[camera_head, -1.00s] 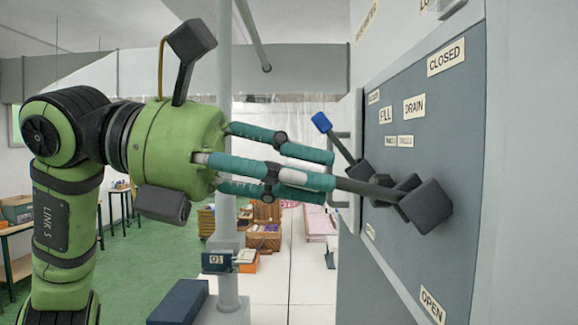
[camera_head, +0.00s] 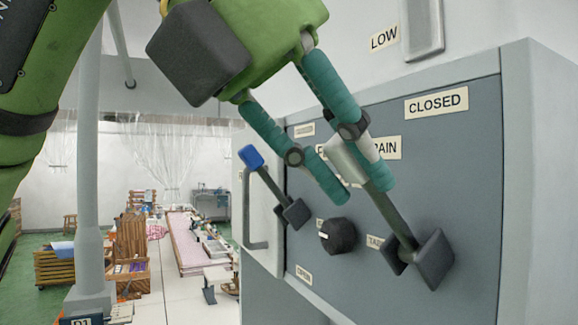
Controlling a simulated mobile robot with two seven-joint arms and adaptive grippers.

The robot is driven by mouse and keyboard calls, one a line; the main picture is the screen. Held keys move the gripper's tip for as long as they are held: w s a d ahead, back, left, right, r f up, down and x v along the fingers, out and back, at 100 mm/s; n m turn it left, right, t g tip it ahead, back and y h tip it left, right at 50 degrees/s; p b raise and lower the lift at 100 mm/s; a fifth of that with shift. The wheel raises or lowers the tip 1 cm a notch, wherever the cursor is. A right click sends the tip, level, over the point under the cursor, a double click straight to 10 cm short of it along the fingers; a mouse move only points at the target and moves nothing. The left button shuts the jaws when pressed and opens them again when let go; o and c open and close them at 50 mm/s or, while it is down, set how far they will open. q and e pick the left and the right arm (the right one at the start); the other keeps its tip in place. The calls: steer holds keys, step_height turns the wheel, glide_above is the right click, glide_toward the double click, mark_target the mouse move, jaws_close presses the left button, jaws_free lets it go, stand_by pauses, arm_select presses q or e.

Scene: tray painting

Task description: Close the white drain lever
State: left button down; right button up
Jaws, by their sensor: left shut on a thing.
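The white drain lever (camera_head: 350,160) is on the grey control panel (camera_head: 460,155). Its dark shaft rises up and to the left from a black pivot block (camera_head: 430,258) at the panel's lower right. My left gripper (camera_head: 359,188) comes from above, its teal fingers shut around the white handle, which they partly hide. The CLOSED label (camera_head: 436,104) is above and to the right of the handle. The drain label (camera_head: 386,147) is partly hidden behind a finger. My right gripper is not in view.
A blue-tipped lever (camera_head: 251,158) stands left of my fingers, tilted up-left. A black knob (camera_head: 338,236) sits between the two levers. A grey handle (camera_head: 262,212) is on the panel's left side. Open floor and a cluttered table (camera_head: 187,245) lie beyond.

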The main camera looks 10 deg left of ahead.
arm_select(q)
steer(key=shift+d+y, duration=0.25)
steer(key=shift+y, duration=0.15)
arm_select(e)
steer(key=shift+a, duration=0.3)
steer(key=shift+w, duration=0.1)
arm_select(q)
steer(key=c, duration=1.1)
jaws_free()
steer(key=shift+d+r, duration=0.15)
steer(key=shift+d, duration=0.05)
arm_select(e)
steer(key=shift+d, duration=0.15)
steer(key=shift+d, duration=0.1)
arm_select(q)
steer(key=shift+a+r, duration=0.1)
steer(key=shift+r, duration=0.05)
steer(key=v, duration=0.7)
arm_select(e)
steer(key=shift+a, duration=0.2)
arm_select(q)
steer(key=shift+w, duration=0.1)
